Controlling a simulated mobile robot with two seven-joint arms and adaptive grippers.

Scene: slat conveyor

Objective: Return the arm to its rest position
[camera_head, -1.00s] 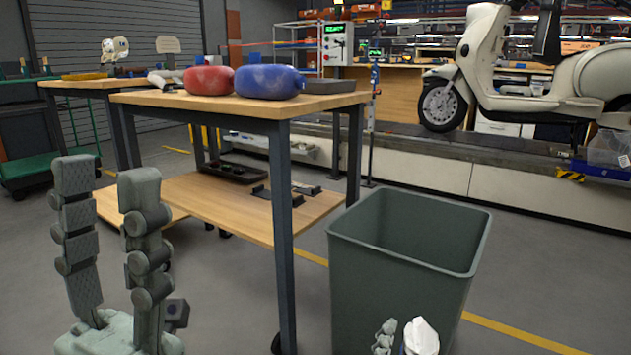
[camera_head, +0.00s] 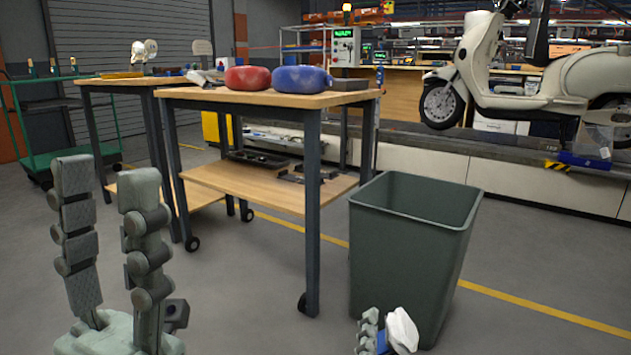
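My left gripper (camera_head: 108,240) stands upright at the lower left. Its two grey jointed fingers are wide apart with nothing between them. My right gripper (camera_head: 369,333) shows only as a small grey finger at the bottom edge, in front of the bin. A crumpled white object with a blue part (camera_head: 403,330) is against that finger and appears held by it. The rest of the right gripper is cut off by the frame.
A grey-green bin (camera_head: 405,255) stands open on the floor just beyond my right gripper. A wheeled wooden table (camera_head: 245,97) carries a red object (camera_head: 247,78) and a blue object (camera_head: 301,78). A cream scooter (camera_head: 560,95) stands on the conveyor. Floor between my grippers is clear.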

